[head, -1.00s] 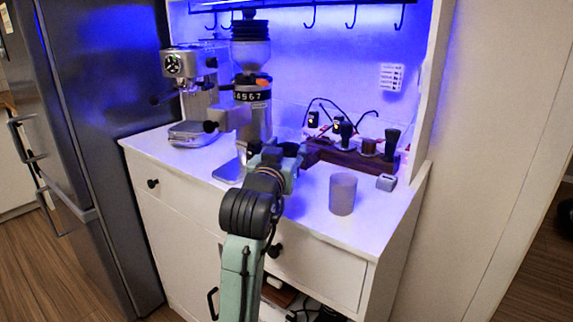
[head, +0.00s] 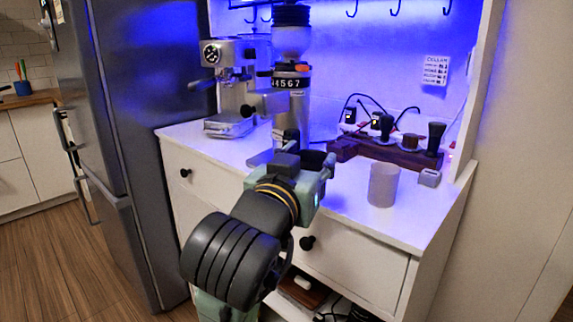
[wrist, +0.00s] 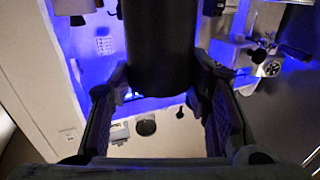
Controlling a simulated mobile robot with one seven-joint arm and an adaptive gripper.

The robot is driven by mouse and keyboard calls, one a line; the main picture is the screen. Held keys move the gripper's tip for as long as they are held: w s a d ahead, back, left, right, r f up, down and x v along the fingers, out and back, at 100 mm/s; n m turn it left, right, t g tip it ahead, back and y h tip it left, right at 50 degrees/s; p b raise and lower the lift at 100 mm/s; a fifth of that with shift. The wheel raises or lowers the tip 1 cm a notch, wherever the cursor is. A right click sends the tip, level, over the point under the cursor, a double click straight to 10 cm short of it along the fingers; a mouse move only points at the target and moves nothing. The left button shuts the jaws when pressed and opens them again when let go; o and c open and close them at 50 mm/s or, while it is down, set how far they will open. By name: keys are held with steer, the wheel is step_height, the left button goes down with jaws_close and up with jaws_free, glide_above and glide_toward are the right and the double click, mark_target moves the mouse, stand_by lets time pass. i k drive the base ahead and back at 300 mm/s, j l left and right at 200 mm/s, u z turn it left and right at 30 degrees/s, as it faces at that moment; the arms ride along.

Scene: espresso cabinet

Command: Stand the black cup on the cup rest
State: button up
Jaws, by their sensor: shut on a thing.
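The black cup (wrist: 160,45) fills the upper middle of the wrist view as a dark cylinder between the two fingers. My gripper (wrist: 160,80) is shut on it. In the head view my gripper (head: 310,163) is in front of the grinder, above the counter's front part; the cup there is a dark shape mostly merged with the gripper. No part labelled cup rest stands out. The espresso machine (head: 229,85) at the counter's left has a flat metal drip tray (head: 229,123) with no cup seen on it.
The grinder (head: 291,80) stands right of the espresso machine, behind my gripper. A grey cup (head: 383,186) stands on the white counter (head: 345,212). A dark wooden tool stand (head: 385,152) and a small grey box (head: 429,178) are behind it. The fridge (head: 135,130) borders the left.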

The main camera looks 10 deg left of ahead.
mark_target(266, 160)
steer(key=i+j+z, duration=0.1)
steer(key=j+z, duration=0.2)
steer(key=j, duration=0.75)
steer(key=j+z, duration=0.3)
steer(key=j, duration=0.7)
